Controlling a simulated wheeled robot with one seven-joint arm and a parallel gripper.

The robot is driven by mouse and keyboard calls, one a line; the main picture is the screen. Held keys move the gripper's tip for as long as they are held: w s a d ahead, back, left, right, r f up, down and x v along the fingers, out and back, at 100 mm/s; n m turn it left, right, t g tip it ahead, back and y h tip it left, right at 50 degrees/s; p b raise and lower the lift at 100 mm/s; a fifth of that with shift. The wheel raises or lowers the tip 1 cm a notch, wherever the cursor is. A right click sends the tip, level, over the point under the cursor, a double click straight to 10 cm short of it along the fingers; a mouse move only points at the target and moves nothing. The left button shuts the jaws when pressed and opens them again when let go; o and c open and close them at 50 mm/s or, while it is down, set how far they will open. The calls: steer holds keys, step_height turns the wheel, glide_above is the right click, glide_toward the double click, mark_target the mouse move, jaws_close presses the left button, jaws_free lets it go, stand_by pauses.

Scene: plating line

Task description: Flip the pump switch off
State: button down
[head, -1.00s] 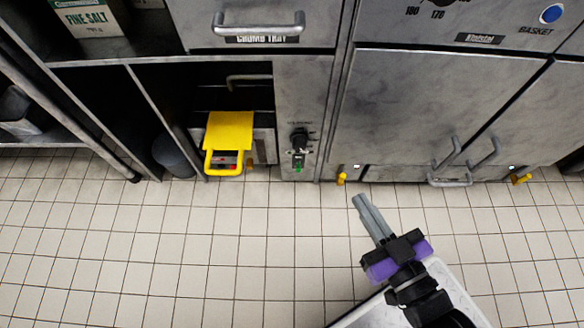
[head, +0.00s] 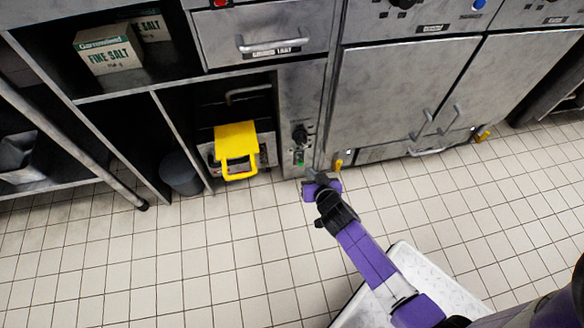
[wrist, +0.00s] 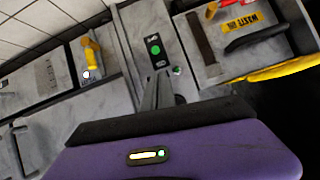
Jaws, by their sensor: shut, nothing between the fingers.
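The pump switch (head: 299,157) is a small black plate with a green mark, low on the narrow grey panel (head: 298,95) below a black knob (head: 300,134). In the wrist view the switch plate (wrist: 153,47) lies just past my fingertips, with a lit green lamp (wrist: 177,70) beside it. My gripper (head: 312,173) is shut and empty, in front of and slightly right of the panel's lower end. In the wrist view its closed fingers (wrist: 158,76) point at the panel beside the lamp. Contact cannot be told. The knob is partly hidden behind the fingers there.
A yellow-handled unit (head: 237,145) juts out left of the panel; its yellow handle (wrist: 285,66) is close at right in the wrist view. A yellow valve lever (head: 337,163) sits right of the panel. A grey bin (head: 180,174) stands left. The tiled floor is clear.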

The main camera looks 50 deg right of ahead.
mark_target(300, 162)
steer(key=shift+s+d+f+m, duration=0.1)
steer(key=shift+s+f+m, duration=0.1)
steer(key=shift+m, duration=0.3)
steer(key=b+x, duration=0.3)
steer(key=x, duration=0.7)
steer(key=shift+b, duration=0.4)
